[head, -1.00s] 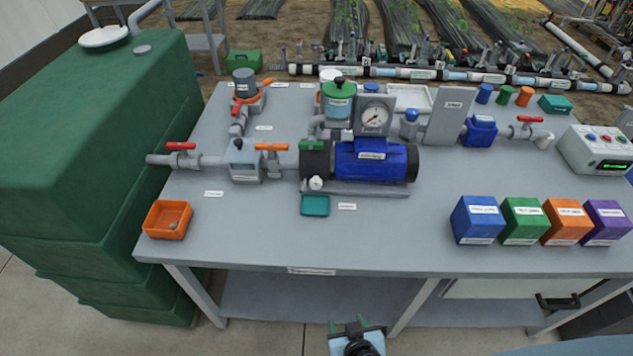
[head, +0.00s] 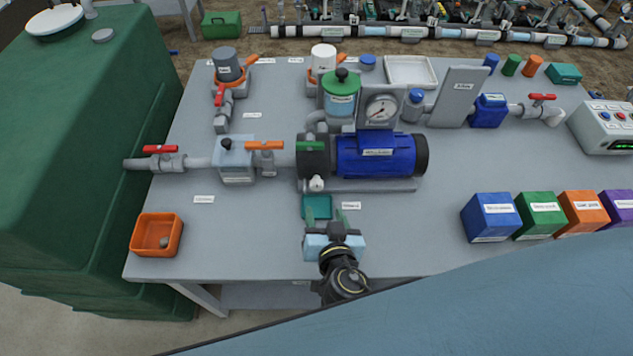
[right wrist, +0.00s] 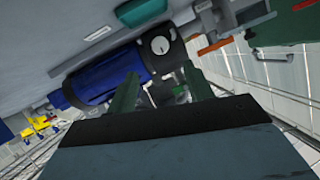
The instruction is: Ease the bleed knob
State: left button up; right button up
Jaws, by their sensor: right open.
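A small white knob (head: 316,183), which I take for the bleed knob, sits low on the front of the dark pump head (head: 313,157), left of the blue motor (head: 376,155). My right gripper (head: 326,214) is open and empty. In the right wrist view, the blue motor (right wrist: 95,85) and a round white face (right wrist: 160,45) lie beyond the open fingers of the gripper (right wrist: 160,76). My left gripper is out of view.
An orange tray (head: 157,236) with a small grey piece stands at the front left. A pressure gauge (head: 381,108) and a green-lidded filter (head: 341,95) rise behind the pump head. Coloured boxes (head: 490,216) stand at the right.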

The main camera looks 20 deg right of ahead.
aim_at(317, 187)
jog(key=x, duration=0.5)
jog(key=shift+w, duration=0.35)
jog(key=x, duration=0.3)
jog(key=shift+w+d+f, duration=0.1)
jog(key=shift+w+f, duration=0.1)
jog(key=shift+w, duration=0.1)
jog(key=shift+w+f, duration=0.25)
jog(key=shift+w, duration=0.4)
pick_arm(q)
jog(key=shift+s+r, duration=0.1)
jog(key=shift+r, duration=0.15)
pick_arm(e)
jog(key=c, duration=1)
